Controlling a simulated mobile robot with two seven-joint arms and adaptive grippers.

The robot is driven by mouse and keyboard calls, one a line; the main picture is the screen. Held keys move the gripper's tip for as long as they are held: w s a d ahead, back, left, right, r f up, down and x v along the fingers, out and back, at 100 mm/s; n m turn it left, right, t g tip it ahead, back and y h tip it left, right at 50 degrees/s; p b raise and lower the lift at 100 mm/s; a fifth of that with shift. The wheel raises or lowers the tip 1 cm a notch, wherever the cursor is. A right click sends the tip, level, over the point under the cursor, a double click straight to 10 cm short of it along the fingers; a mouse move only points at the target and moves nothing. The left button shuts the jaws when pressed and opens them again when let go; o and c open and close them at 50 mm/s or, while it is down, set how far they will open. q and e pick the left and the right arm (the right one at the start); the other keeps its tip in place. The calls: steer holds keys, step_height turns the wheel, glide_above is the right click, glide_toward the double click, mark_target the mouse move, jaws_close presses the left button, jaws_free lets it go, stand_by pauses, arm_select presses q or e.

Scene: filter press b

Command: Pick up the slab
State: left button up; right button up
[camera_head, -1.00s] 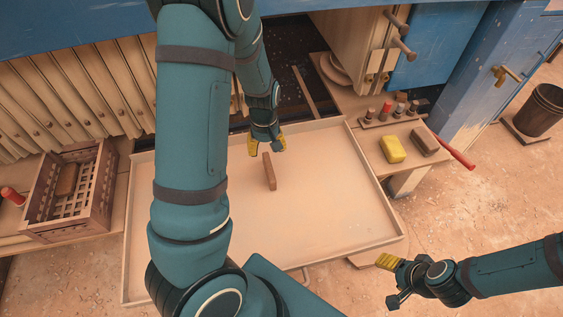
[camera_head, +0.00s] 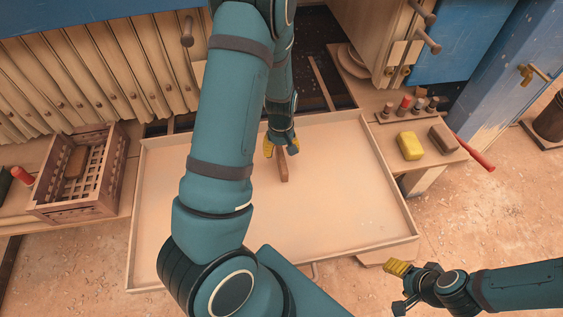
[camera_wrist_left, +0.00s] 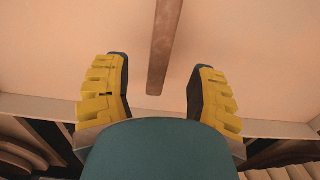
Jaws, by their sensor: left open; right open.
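The slab (camera_head: 283,166) is a narrow brown block in the pale tray (camera_head: 345,225), towards the tray's far side. In the left wrist view the slab (camera_wrist_left: 163,50) runs down from the top edge, and its near end reaches between the fingers. My left gripper (camera_head: 282,148) is open at the slab's far end; in the wrist view its yellow fingers (camera_wrist_left: 158,95) stand on either side with gaps, not touching it. My right gripper (camera_head: 399,287) is open and empty, near the tray's front right corner.
A slatted crate (camera_head: 88,190) with a brown block inside stands on the left. A side shelf on the right holds a yellow block (camera_head: 410,146), a dark brown block (camera_head: 443,139), several small bottles and a red-handled tool (camera_head: 474,154). The rest of the tray looks bare.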

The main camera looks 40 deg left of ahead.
mark_target(281, 156)
arm_select(q)
step_height(281, 156, down, 5)
steer(key=shift+s+d+r+b, duration=0.1)
steer(key=shift+b, duration=0.5)
jaws_close()
